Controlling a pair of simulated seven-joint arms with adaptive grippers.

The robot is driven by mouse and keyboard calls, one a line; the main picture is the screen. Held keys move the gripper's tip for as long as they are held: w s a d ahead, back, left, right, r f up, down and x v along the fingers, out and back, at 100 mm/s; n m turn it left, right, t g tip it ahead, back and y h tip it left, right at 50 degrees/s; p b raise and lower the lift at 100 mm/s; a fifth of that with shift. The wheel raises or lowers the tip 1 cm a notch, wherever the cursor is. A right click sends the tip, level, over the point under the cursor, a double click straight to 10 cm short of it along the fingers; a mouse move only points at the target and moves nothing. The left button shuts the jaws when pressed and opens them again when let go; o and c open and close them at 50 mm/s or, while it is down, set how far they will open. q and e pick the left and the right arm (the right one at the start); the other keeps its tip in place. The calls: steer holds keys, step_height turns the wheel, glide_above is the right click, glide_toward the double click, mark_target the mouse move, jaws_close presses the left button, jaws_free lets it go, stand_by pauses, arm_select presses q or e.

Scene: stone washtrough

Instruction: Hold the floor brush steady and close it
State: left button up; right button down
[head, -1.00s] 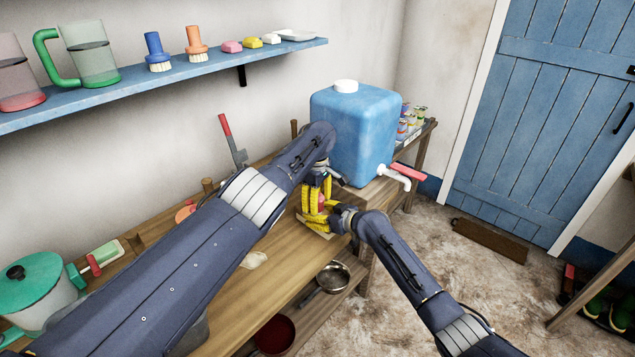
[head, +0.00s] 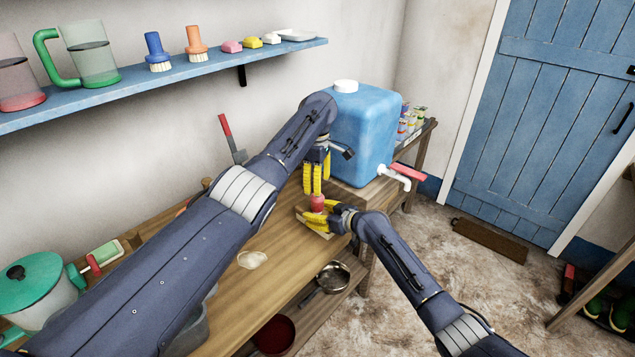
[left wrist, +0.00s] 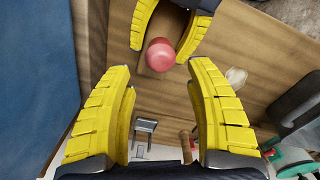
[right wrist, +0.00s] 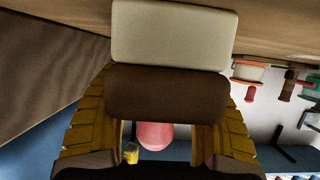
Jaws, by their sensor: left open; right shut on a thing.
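The floor brush appears as a brown block (right wrist: 167,95) with a paler cream block (right wrist: 172,35) along it, in the right wrist view. My right gripper (head: 318,218) is shut on the brown block, one finger on each side, low over the bench. A round pink-red cap (head: 317,203) stands on the block's upper side; it shows clearly in the left wrist view (left wrist: 161,55). Whether it is fully seated I cannot tell. My left gripper (head: 315,178) is open and empty above the cap, fingers pointing down. The left arm hides part of the bench.
A blue water tank (head: 362,130) with a tap (head: 396,178) stands close right of my left gripper. A blue shelf (head: 180,80) runs along the wall. A green-lidded pot (head: 35,285) is on the bench at left.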

arm_select(q)
steer(key=shift+r, duration=0.1)
arm_select(e)
steer(key=shift+c, duration=1.9)
jaws_free()
steer(key=v, duration=1.2)
steer(key=shift+d, duration=0.1)
